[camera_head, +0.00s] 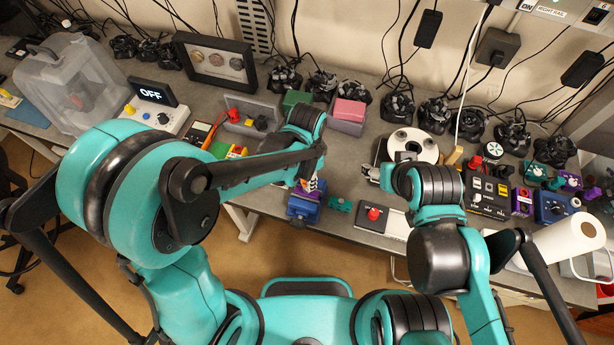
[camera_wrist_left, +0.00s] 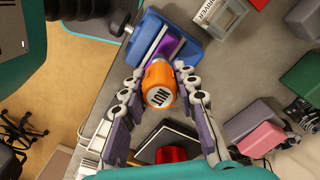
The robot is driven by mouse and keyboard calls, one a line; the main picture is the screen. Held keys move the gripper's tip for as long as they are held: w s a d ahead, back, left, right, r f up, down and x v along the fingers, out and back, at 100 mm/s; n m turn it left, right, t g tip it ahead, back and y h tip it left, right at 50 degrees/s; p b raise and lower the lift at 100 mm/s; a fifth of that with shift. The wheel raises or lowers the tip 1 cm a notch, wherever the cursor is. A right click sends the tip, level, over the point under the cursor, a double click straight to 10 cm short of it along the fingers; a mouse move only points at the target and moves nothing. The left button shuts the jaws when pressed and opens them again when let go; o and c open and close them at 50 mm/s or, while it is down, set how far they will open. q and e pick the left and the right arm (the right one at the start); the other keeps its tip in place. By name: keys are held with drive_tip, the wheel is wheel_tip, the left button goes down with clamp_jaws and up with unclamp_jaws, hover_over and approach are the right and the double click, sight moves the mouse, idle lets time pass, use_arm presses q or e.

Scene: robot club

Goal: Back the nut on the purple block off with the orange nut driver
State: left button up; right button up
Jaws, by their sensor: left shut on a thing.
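The orange nut driver (camera_wrist_left: 160,84) shows end-on in the left wrist view, with "NUT" on its handle cap. My left gripper (camera_wrist_left: 160,74) is shut on its handle, one finger on each side. Beyond the driver, the purple block (camera_wrist_left: 168,46) sits in the jaws of a blue vise (camera_wrist_left: 143,34). In the head view the vise (camera_head: 303,208) stands at the bench's front edge, with my left gripper (camera_head: 309,184) just over it. The nut is hidden behind the driver, so I cannot tell whether they touch. My right gripper (camera_head: 373,172) is beside a white reel (camera_head: 413,144); its fingers are unclear.
A grey holder marked "DRIVER" (camera_wrist_left: 221,17) lies close to the vise. A box with a red button (camera_head: 374,213) stands to its right. Pink (camera_head: 349,109) and green (camera_head: 296,99) blocks stand behind. The bench front edge runs close by the vise.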

use_arm(q)
drive_tip(key=shift+f+b, duration=0.15)
drive_tip(key=shift+b, duration=0.35)
idle(1.2)
drive_tip(key=shift+f+b, duration=0.5)
drive_tip(key=shift+b, duration=0.25)
idle(1.0)
drive_tip(key=o, duration=1.1)
